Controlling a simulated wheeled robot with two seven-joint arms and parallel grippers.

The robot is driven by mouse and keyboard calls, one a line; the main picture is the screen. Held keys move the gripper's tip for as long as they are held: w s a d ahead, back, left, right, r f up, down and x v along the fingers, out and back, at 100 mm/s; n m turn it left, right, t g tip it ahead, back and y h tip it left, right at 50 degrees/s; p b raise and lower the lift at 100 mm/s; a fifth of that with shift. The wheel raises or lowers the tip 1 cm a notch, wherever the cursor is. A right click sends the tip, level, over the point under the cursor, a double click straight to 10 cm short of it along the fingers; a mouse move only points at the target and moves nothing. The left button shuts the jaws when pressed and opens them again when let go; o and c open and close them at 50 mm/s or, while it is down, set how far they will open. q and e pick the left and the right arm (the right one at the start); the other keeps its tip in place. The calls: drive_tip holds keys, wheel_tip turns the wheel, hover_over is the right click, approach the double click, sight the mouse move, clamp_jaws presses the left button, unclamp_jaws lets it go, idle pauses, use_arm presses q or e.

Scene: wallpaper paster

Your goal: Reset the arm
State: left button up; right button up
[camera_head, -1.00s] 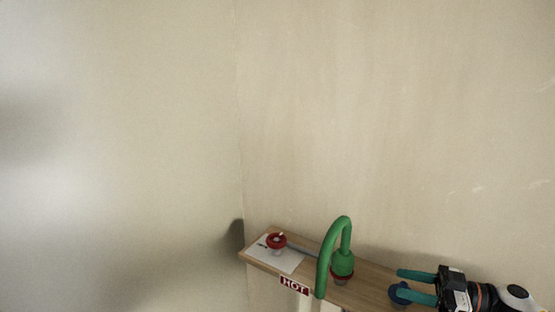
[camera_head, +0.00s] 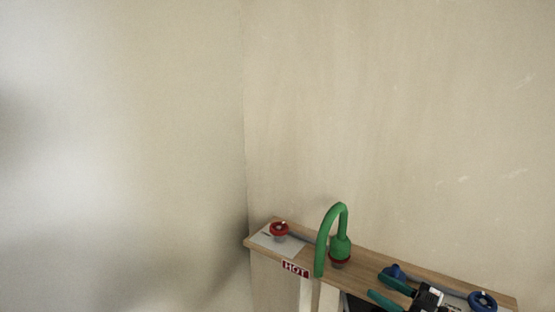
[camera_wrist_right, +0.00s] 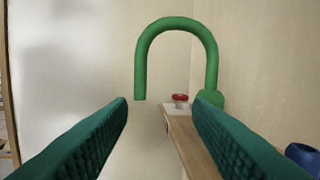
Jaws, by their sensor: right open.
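My right gripper (camera_head: 384,289) is at the bottom right in the head view, in front of the wooden shelf. Its two teal fingers are apart with nothing between them. In the right wrist view the open fingers (camera_wrist_right: 160,122) reach in from both sides, and the green curved faucet (camera_wrist_right: 177,30) stands beyond them. The faucet also shows in the head view (camera_head: 341,248), upright on the shelf, left of the gripper. My left gripper is not in view.
The wooden shelf (camera_head: 365,262) runs along the wall. A red valve knob (camera_head: 279,231) sits at its left end, above a red HOT label (camera_head: 296,269). Blue valve parts (camera_head: 482,301) sit at the right end. The walls above are bare.

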drive_tip(key=s+a+f+m+h, duration=0.2)
drive_tip(key=s+f+m+h, duration=0.75)
drive_tip(key=f+h, duration=0.4)
drive_tip(key=s+f+n+g+h, duration=0.15)
drive_tip(key=s+g, duration=0.35)
drive_tip(key=s, duration=0.6)
drive_tip(key=s+f+g, duration=0.3)
drive_tip(key=s+g, duration=0.1)
drive_tip(key=s, duration=0.6)
wheel_tip(320, 180, down, 28)
drive_tip(key=s+g+b, duration=0.1)
drive_tip(key=b, duration=0.1)
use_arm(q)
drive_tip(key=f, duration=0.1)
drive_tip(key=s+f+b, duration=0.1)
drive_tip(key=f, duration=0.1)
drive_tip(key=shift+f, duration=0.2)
use_arm(e)
drive_tip(key=s+d+f+g, duration=0.1)
drive_tip(key=s+d+f, duration=0.1)
drive_tip(key=s+f, duration=1.4)
drive_tip(key=shift+s+d+f+g, duration=0.2)
drive_tip(key=shift+s+f+g, duration=0.15)
drive_tip(key=shift+f, duration=0.55)
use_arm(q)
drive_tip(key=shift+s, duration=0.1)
use_arm(e)
drive_tip(key=shift+s, duration=0.1)
